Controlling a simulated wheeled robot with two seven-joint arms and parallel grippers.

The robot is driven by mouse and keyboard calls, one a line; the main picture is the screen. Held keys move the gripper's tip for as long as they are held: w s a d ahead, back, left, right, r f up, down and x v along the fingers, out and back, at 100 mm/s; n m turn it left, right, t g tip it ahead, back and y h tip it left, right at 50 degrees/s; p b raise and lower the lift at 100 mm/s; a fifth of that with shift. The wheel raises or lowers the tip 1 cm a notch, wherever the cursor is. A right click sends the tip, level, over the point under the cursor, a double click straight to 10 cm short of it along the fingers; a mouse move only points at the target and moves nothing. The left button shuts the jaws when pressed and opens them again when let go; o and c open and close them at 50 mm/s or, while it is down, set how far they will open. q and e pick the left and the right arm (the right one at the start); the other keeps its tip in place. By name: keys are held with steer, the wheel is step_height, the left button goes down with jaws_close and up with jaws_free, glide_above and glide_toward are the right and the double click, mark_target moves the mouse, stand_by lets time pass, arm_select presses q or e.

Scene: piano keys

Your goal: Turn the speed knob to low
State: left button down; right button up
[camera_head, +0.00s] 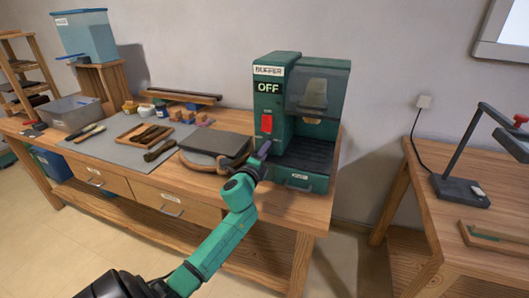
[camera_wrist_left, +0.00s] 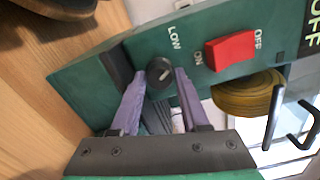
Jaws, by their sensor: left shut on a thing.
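A green machine (camera_head: 270,100) with a dark OFF display stands on the wooden workbench. Its black round speed knob (camera_wrist_left: 159,72) shows in the left wrist view, near the word LOW on the panel, with a short pale mark on its face. My left gripper (camera_head: 264,147) reaches the lower front of the machine, and its purple fingers (camera_wrist_left: 160,77) are closed on the two sides of the knob. In the head view the gripper hides the knob. A red switch (camera_wrist_left: 230,49) marked ON and OFF is beside the knob. My right gripper is out of view.
A dark slab on a round wooden base (camera_head: 216,145) is close left of the machine. A grey mat (camera_head: 100,150) with tools and a tray lies further left. A lamp (camera_head: 460,185) stands on a separate table at right, across a gap.

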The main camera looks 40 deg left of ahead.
arm_select(q)
steer(key=shift+n, duration=1.3)
steer(key=shift+c, duration=2)
jaws_free()
steer(key=shift+f, duration=0.1)
